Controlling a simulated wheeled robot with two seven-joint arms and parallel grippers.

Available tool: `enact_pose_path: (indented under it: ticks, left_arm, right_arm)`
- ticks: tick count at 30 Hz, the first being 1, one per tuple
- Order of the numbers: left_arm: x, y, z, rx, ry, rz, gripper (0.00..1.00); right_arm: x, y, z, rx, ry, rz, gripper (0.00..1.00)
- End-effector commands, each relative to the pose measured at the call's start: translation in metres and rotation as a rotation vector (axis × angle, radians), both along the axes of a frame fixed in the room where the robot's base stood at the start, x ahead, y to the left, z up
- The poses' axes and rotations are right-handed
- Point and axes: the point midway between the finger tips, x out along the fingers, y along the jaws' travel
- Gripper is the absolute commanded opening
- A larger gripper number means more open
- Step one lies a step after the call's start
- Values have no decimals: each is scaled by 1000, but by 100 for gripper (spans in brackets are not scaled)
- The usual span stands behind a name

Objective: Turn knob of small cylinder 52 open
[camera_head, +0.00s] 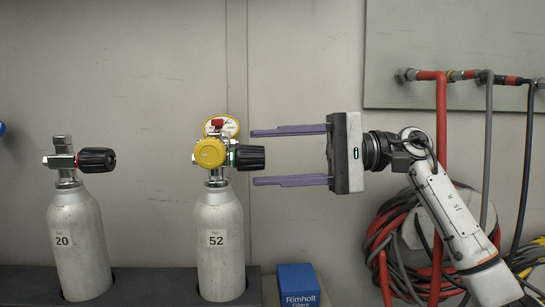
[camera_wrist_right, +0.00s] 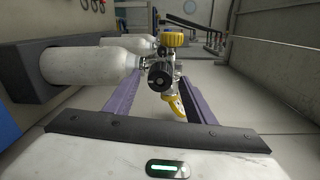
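Small cylinder 52 (camera_head: 221,264) stands upright in a dark rack, with a label reading 52. Its black knob (camera_head: 250,157) points right from the valve, beside a yellow regulator (camera_head: 210,153). My right gripper (camera_head: 252,157) is open, with purple fingers above and below the knob's level; I see no finger touching it. In the right wrist view the knob (camera_wrist_right: 160,74) lies between the spread fingers, beyond the palm. Cylinder 52 also shows there, lying sideways in the picture (camera_wrist_right: 90,66). My left gripper is not in view.
Cylinder 20 (camera_head: 80,250) with its own black knob (camera_head: 97,160) stands to the left in the same rack (camera_head: 145,285). A blue Rimholt Filters box (camera_head: 299,286) is below my right gripper. Red and grey hoses (camera_head: 440,200) hang at the right, behind my arm.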

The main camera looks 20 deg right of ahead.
Motion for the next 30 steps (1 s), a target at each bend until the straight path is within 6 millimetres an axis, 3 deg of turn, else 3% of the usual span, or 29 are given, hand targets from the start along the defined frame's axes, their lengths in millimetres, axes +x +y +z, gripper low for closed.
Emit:
enact_pose_path:
  ticks: [8, 21, 30]
  left_arm:
    - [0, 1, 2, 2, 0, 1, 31]
    - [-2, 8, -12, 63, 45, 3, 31]
    - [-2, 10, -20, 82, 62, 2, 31]
  right_arm:
    - [-1, -7, 1, 0, 2, -3, 50]
    - [-23, -82, 5, 1, 2, -3, 50]
    - [-29, -99, 4, 0, 1, 1, 50]
